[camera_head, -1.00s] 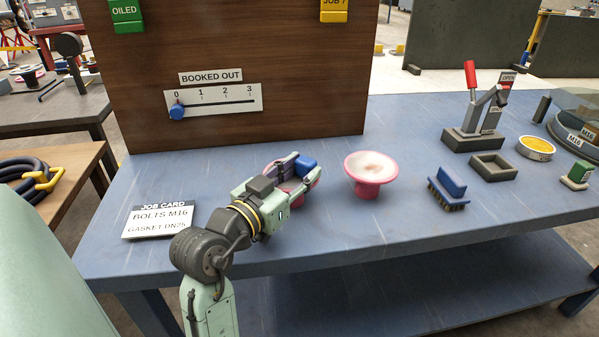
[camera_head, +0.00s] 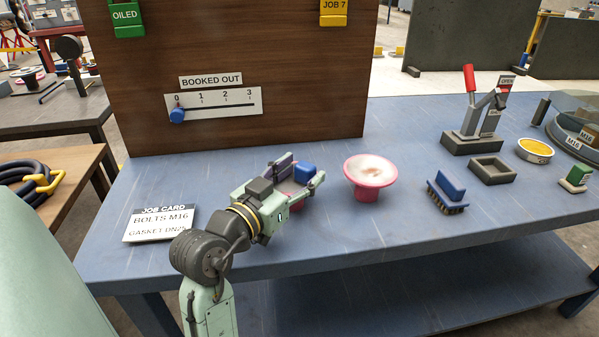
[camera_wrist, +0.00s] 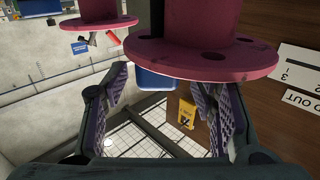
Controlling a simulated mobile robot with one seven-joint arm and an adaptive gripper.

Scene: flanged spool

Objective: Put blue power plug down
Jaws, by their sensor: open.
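The blue power plug (camera_head: 306,173) is a small blue block between the spread fingers of my gripper (camera_head: 304,168). It also shows in the wrist view (camera_wrist: 155,79), partly hidden behind a pink flange. My gripper is open, with a gap between its pads (camera_wrist: 160,92) and the plug. A pink flanged spool (camera_wrist: 205,50) is close to the gripper; in the head view the gripper hides most of it. Whether the plug rests on this spool I cannot tell. A second pink spool (camera_head: 370,175) stands upright to the right, apart from the gripper.
A blue-handled brush (camera_head: 448,190), a grey tray (camera_head: 492,168), a toggle clamp (camera_head: 478,120) and a yellow-topped tin (camera_head: 535,150) stand to the right. A job card (camera_head: 160,223) lies left. A wooden panel (camera_head: 240,60) stands behind. The blue bench (camera_head: 225,170) is clear between card and gripper.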

